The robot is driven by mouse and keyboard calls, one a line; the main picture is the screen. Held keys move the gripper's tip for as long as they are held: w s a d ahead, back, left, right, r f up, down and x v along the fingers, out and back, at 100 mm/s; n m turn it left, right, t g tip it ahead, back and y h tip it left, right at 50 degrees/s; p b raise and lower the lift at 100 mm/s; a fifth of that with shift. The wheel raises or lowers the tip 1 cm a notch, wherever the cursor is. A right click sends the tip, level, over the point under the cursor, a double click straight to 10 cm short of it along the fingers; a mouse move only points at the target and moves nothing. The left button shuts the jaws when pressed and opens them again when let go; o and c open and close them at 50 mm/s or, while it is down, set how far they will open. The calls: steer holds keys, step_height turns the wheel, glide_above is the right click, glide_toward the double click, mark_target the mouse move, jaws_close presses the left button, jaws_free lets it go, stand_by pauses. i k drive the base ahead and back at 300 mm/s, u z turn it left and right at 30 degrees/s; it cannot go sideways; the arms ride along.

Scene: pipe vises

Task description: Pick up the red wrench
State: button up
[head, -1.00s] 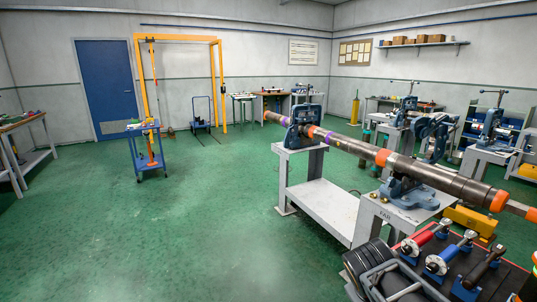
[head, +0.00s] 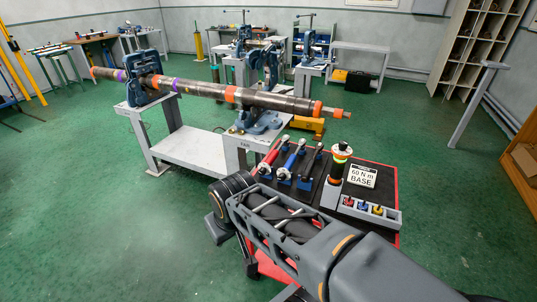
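The red wrench (head: 270,156) lies at the left end of a row of three wrenches on a dark-topped cart with red edges (head: 385,164). A blue wrench (head: 291,157) is just right of it, and a dark wrench (head: 312,163) is right of that. Their front ends rest in blue holders. My arm reaches in from the lower right, in front of the cart, and hides part of its near side. The jaws of my gripper cannot be made out, and nothing of mine touches the red wrench.
A sign reading 60 N m BASE (head: 363,176) and a grey tray (head: 369,210) with small coloured parts share the cart top. Behind it, a long pipe (head: 205,90) runs through vises on a grey bench (head: 190,148). Green floor is clear at left.

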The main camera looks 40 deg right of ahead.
mark_target(285, 140)
steer(key=u, duration=0.4)
steer(key=k, duration=0.5)
steer(key=u, duration=0.9)
steer(key=k, duration=0.7)
steer(key=u, duration=0.3)
steer(key=i, duration=1.9)
steer(key=z, duration=0.85)
steer(key=i, duration=2.1)
steer(key=z, duration=1.3)
steer(key=i, duration=1.1)
steer(key=z, duration=2.35)
steer(key=i, duration=1.4)
steer(key=z, duration=0.7)
